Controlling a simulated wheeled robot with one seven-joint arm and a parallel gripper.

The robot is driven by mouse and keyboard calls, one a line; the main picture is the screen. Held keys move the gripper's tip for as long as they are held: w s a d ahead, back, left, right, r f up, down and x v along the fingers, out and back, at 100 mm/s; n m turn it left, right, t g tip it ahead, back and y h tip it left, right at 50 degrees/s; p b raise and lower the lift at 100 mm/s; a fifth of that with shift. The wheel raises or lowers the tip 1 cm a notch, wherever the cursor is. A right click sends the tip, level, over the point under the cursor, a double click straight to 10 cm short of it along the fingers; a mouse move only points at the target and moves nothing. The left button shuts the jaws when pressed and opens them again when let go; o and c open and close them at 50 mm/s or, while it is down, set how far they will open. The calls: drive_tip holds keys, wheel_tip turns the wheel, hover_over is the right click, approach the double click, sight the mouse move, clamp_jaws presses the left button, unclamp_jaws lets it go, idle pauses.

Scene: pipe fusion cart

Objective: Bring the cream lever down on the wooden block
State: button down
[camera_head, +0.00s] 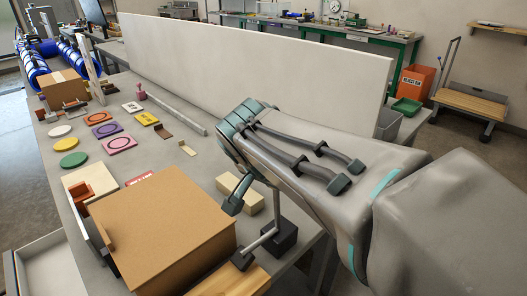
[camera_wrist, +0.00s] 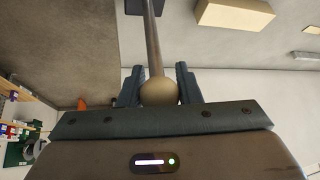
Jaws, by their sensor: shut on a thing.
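The lever's ball knob, pale tan to cream, (camera_wrist: 158,91) sits between the two dark fingers of my gripper (camera_wrist: 160,78) in the wrist view. The fingers are shut on it from both sides. The lever's metal rod (camera_wrist: 152,45) runs from the knob to a dark base (camera_wrist: 146,6) at the top edge. In the head view the rod (camera_head: 277,202) stands up from the dark base (camera_head: 283,236), and my arm hides the knob. The pale wooden block (camera_head: 240,196) lies on the table left of the rod. It also shows in the wrist view (camera_wrist: 235,14), apart from the knob.
A large cardboard box (camera_head: 165,230) stands left of the lever, near the table's front edge. Coloured discs, including a green one (camera_head: 74,159), lie at the left. An orange bin (camera_head: 414,82) stands behind.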

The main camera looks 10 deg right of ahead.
drive_tip(key=shift+a, duration=0.2)
drive_tip(key=c, duration=1.1)
unclamp_jaws()
drive_tip(key=shift+s, duration=0.15)
drive_tip(key=shift+s+a, duration=0.1)
drive_tip(key=shift+a, duration=0.1)
drive_tip(key=shift+d, duration=0.2)
drive_tip(key=v, duration=1.3)
drive_tip(key=shift+s+a+r+p, duration=0.2)
drive_tip(key=shift+s+r+p, duration=0.1)
drive_tip(key=shift+p, duration=0.1)
